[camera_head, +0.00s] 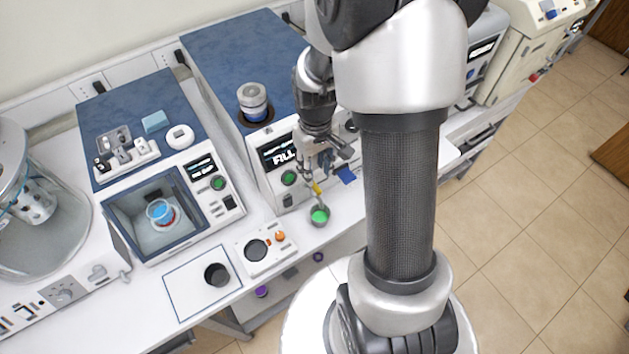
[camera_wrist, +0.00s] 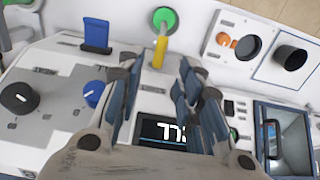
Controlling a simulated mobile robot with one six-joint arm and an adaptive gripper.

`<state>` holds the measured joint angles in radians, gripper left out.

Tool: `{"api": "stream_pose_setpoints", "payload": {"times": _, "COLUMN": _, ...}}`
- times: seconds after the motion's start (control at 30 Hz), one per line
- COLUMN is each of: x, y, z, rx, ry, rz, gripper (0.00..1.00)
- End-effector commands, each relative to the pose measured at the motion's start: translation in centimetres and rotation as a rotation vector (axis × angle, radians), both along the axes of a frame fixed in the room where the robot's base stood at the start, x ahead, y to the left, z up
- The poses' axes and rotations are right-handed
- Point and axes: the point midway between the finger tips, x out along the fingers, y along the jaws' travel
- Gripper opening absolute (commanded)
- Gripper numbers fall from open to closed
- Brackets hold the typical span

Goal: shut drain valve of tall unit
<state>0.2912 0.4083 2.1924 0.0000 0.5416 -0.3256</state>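The tall unit (camera_head: 262,130) is a white box with a blue top and a lit display (camera_wrist: 168,132). A drain valve with a yellow handle (camera_head: 317,187) sticks out low on its front. The yellow handle (camera_wrist: 160,50) also shows in the wrist view, pointing away from the unit. A cup with a green inside (camera_head: 320,215) stands by the handle's outer end. My gripper (camera_wrist: 156,72) is open and empty, its fingers on either side of the handle's line. The handle appears at or just beyond the fingertips; contact cannot be told. The valve's base is hidden behind the gripper.
A blue tab (camera_wrist: 97,35) and a blue knob (camera_wrist: 93,93) are close to the gripper. A small panel with an orange button (camera_head: 280,236) and a black cup (camera_head: 217,275) stand at the front. A lower unit with an open chamber (camera_head: 160,212) stands at left.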

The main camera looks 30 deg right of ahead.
Motion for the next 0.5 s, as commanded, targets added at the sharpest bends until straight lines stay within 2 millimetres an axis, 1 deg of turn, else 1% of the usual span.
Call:
{"api": "stream_pose_setpoints", "payload": {"times": 0.03, "x": -0.1, "y": 0.0, "z": -1.3, "rx": 0.002, "ry": 0.005, "rz": 0.0, "gripper": 0.33}}
{"api": "stream_pose_setpoints", "payload": {"times": 0.2, "x": -0.1, "y": 0.0, "z": -4.4, "rx": 0.001, "ry": 0.003, "rz": 0.0, "gripper": 0.33}}
{"api": "stream_pose_setpoints", "payload": {"times": 0.33, "x": 0.0, "y": 0.0, "z": -5.9, "rx": 0.0, "ry": 0.001, "rz": 0.0, "gripper": 0.33}}
{"api": "stream_pose_setpoints", "payload": {"times": 0.5, "x": 0.0, "y": 0.0, "z": -6.7, "rx": 0.0, "ry": 0.0, "rz": 0.0, "gripper": 0.33}}
